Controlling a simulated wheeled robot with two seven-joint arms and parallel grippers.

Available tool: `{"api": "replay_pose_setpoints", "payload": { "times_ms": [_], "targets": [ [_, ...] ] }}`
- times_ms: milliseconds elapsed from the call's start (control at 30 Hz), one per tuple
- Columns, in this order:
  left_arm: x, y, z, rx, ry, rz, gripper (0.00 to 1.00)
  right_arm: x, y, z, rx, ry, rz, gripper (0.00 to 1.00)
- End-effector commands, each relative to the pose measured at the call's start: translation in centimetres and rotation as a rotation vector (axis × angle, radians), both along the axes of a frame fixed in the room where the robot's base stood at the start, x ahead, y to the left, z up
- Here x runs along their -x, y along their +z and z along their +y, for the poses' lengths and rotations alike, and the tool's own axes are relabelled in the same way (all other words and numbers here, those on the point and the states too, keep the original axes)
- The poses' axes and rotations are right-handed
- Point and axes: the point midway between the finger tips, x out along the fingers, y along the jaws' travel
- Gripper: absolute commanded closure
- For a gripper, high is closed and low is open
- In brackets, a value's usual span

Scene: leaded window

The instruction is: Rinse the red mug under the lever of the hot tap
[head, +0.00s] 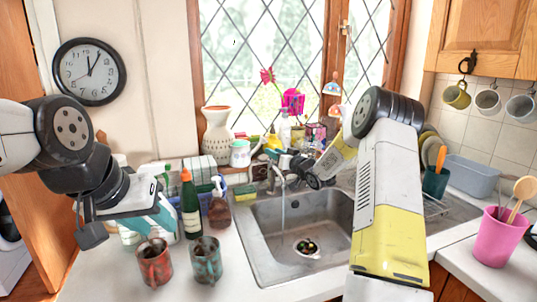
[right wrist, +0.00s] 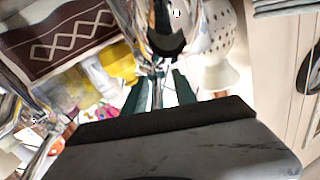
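The red mug (head: 154,262) stands upright on the counter left of the sink, dark inside. The tap (head: 281,180) is at the back of the sink (head: 262,262), and a thin stream of water (head: 283,212) seems to fall from it. My right gripper (head: 300,172) is at the tap, near its top; the lever is mostly hidden. In the right wrist view, a broad grey part of mine fills the bottom, with chrome close beyond it; the finger gap is unclear. My left gripper (head: 92,234) hangs above the counter, left of the red mug and apart from it.
A dark teal mug (head: 205,262) stands just right of the red one. A green bottle (head: 190,205) and a brown soap bottle (head: 219,205) stand behind them. A vase (head: 218,135) and several items crowd the sill. A pink cup (head: 499,237) with utensils stands right.

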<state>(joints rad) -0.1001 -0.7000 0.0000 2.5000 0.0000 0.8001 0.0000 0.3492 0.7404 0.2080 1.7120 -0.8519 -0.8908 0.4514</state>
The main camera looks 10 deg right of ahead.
Motion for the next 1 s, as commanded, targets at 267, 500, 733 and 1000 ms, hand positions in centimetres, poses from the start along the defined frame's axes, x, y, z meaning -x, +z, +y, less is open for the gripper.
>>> {"api": "replay_pose_setpoints", "payload": {
  "times_ms": [267,500,733,1000],
  "targets": [
    [0.0,0.0,0.0,0.000,0.000,0.000,0.64,0.4,-0.1,-0.5,0.001,-0.005,0.003,0.66],
    [0.0,0.0,0.0,0.000,0.000,0.000,0.64,3.9,0.0,-2.2,0.002,-0.005,0.001,0.66],
    [0.0,0.0,0.0,0.000,0.000,0.000,0.64,6.6,-0.1,-3.4,0.001,-0.004,0.002,0.66],
    [0.0,0.0,0.0,0.000,0.000,0.000,0.64,7.0,-0.1,-3.5,0.001,-0.002,0.001,0.66]
  ]
}}
